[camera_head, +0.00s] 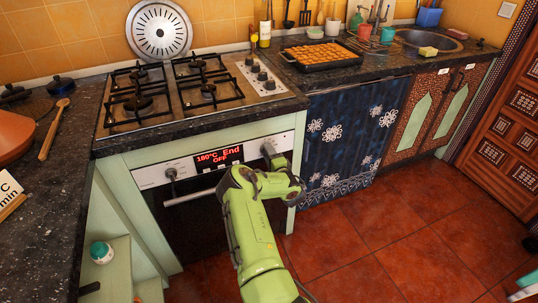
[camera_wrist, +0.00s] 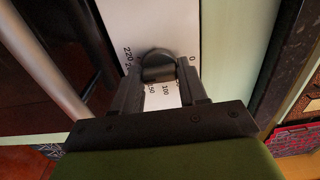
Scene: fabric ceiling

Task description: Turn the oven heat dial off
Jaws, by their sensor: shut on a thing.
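The oven heat dial (camera_wrist: 157,62) is a dark round knob on a white panel. Printed numbers ring it, including 220, 150, 100 and 0. My gripper (camera_wrist: 159,78) has one finger on each side of the dial and is shut on it. In the head view, my gripper (camera_head: 270,155) is at the right end of the oven's control panel (camera_head: 150,177) and hides the heat dial. The oven display (camera_head: 218,157) shows red text reading "180°C End OFF". The dial's pointer mark is not clear.
A second dark dial (camera_head: 171,174) is at the panel's left. The oven door (camera_head: 190,222) is below, with its handle (camera_wrist: 45,65) close to my gripper in the wrist view. A gas hob (camera_head: 190,90) is above. Tiled floor (camera_head: 400,230) is open at the right.

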